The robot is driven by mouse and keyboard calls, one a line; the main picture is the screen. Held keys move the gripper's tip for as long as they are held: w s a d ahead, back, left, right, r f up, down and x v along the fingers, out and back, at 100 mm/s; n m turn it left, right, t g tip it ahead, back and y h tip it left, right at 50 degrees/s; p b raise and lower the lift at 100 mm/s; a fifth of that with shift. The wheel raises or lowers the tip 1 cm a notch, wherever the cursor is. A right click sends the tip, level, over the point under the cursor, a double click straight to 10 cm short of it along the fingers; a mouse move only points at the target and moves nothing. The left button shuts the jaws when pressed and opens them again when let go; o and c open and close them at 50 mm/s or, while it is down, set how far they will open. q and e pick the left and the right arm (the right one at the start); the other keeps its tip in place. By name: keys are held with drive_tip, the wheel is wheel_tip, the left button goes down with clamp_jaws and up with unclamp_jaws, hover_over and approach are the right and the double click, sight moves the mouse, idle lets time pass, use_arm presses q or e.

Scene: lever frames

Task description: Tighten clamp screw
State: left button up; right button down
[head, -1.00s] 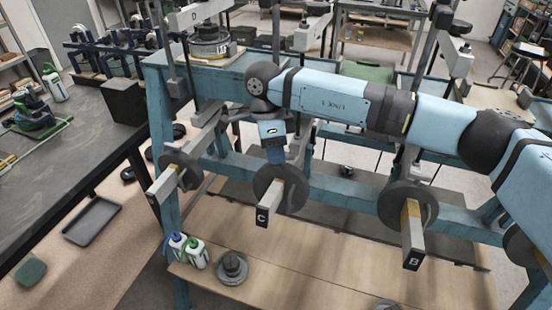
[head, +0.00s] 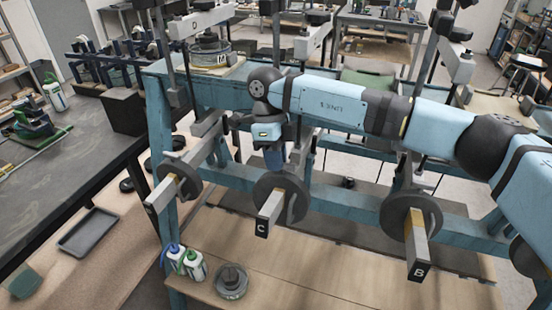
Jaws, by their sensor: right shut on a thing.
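My right gripper (head: 273,162) hangs down from my blue arm at the middle lever, just behind the round black weight (head: 290,205) on the beam marked C (head: 263,228). The gripper is shut on a small part there, taken to be the clamp screw; the fingertips and that part are too small and covered to make out. The beam marked B (head: 418,271) with its weight (head: 393,212) is to the right. Another weighted beam (head: 158,197) is to the left. My left gripper is out of view.
The blue steel frame (head: 335,196) carries the levers. Two bottles (head: 194,266) and a round metal piece (head: 231,281) stand on the wooden board (head: 300,268) below. A dark bench (head: 55,175) is at left, with a grey tray (head: 88,232) below it.

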drive_tip(key=c, duration=1.1)
unclamp_jaws()
drive_tip(key=shift+r, duration=0.1)
drive_tip(key=v, duration=0.7)
drive_tip(key=shift+r+b, duration=0.2)
drive_tip(key=shift+b, duration=0.1)
drive_tip(key=shift+f, duration=0.1)
